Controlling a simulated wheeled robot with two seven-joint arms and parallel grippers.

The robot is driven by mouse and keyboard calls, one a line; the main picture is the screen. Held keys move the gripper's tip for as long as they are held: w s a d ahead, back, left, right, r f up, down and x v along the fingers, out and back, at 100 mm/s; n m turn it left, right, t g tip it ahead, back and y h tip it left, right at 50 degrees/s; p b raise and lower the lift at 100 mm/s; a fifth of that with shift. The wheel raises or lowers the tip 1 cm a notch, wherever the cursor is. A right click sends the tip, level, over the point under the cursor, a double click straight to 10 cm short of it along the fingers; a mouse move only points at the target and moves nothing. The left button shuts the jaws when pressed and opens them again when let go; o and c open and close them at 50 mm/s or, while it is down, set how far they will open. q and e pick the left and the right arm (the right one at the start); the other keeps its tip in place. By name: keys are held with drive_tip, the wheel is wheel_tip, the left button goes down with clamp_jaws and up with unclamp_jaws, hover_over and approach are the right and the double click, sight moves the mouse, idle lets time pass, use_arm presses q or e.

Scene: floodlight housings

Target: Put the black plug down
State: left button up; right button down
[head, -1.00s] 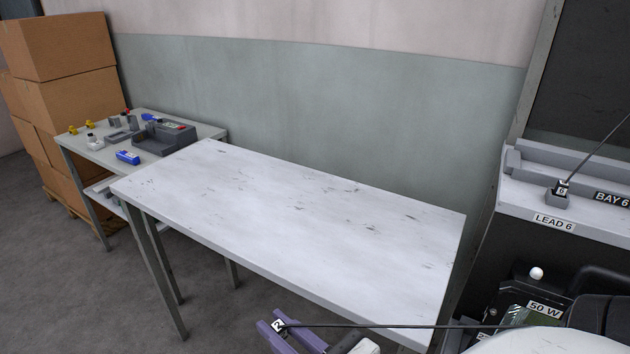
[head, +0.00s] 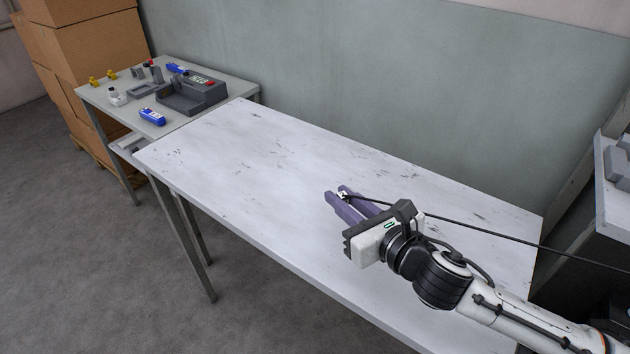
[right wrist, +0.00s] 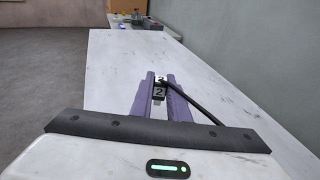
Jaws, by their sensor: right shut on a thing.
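The black plug (head: 343,196) has a white label and a black cable that runs off to the right in the head view. In the right wrist view the plug (right wrist: 159,93) shows the label "2" and sits between the purple fingertips. My right gripper (head: 342,196) is shut on it, over the middle of the white table (head: 240,165). I cannot tell whether the plug touches the tabletop. My left gripper is not in view.
The white table is bare apart from dark scuffs. A smaller grey table (head: 238,92) at the back left holds a grey device (head: 192,95), blue tools and small parts. Cardboard boxes (head: 90,50) stand beyond it. A grey wall runs behind.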

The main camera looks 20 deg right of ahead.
drive_tip(key=w+d+r, duration=0.2)
drive_tip(key=w+r, duration=0.2)
drive_tip(key=w, duration=0.2)
wheel_tip(320, 180, down, 9)
drive_tip(key=shift+s+a+f+b, duration=0.1)
drive_tip(key=shift+a+f+b, duration=0.1)
drive_tip(key=shift+b, duration=0.4)
drive_tip(key=shift+r, duration=0.1)
drive_tip(key=c, duration=2.1)
unclamp_jaws()
drive_tip(key=shift+f, duration=0.2)
drive_tip(key=o, duration=0.4)
drive_tip(key=shift+r, duration=0.15)
